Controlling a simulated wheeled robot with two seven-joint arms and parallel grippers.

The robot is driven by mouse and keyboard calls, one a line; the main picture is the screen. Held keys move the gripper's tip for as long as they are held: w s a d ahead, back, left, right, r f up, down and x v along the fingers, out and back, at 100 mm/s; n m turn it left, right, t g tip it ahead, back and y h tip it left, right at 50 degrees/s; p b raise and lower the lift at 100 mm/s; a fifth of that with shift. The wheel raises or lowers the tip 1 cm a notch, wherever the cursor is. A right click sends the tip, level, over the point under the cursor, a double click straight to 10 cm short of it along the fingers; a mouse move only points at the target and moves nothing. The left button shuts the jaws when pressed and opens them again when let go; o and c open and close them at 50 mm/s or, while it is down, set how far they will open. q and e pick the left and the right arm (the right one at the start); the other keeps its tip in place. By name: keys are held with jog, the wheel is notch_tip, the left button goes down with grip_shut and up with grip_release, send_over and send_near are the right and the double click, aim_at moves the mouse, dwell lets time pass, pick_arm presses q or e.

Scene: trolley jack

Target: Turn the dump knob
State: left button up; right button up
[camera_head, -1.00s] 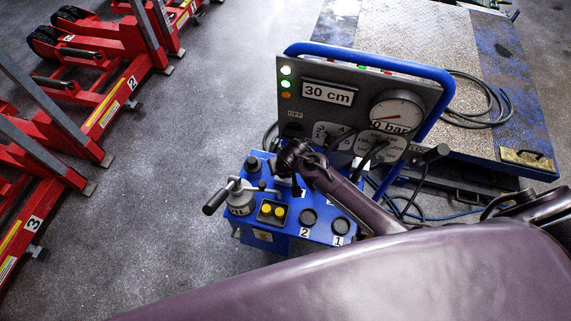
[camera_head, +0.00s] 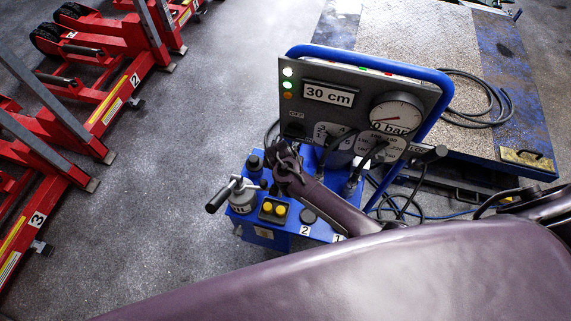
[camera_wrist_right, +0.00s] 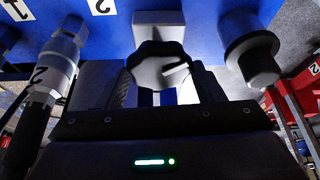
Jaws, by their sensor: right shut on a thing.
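The dump knob (camera_wrist_right: 156,62) is a black lobed knob in front of a grey block on the blue control unit, seen in the right wrist view. My right gripper (camera_wrist_right: 160,85) has one finger on each side of it and is shut on it. In the head view my right gripper (camera_head: 278,158) reaches over the blue control box (camera_head: 262,240) from the right, and its arm hides the knob. My left gripper is in neither current view.
A grey panel (camera_head: 345,75) reads "30 cm", with a gauge (camera_head: 396,112) at "0 bar". A grey valve with a lever (camera_head: 240,196) and yellow buttons (camera_head: 273,208) sit beside my gripper. Red jacks (camera_head: 115,95) stand left; a platform (camera_head: 420,60) lies behind.

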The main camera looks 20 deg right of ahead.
jog(key=o, duration=1)
jog(key=shift+c, duration=0.2)
jog(key=shift+r, duration=0.1)
jog(key=v, duration=0.7)
jog(key=shift+s+r+p, duration=0.15)
jog(key=shift+r+p, duration=0.1)
jog(key=shift+p, duration=0.15)
jog(key=shift+a, duration=0.1)
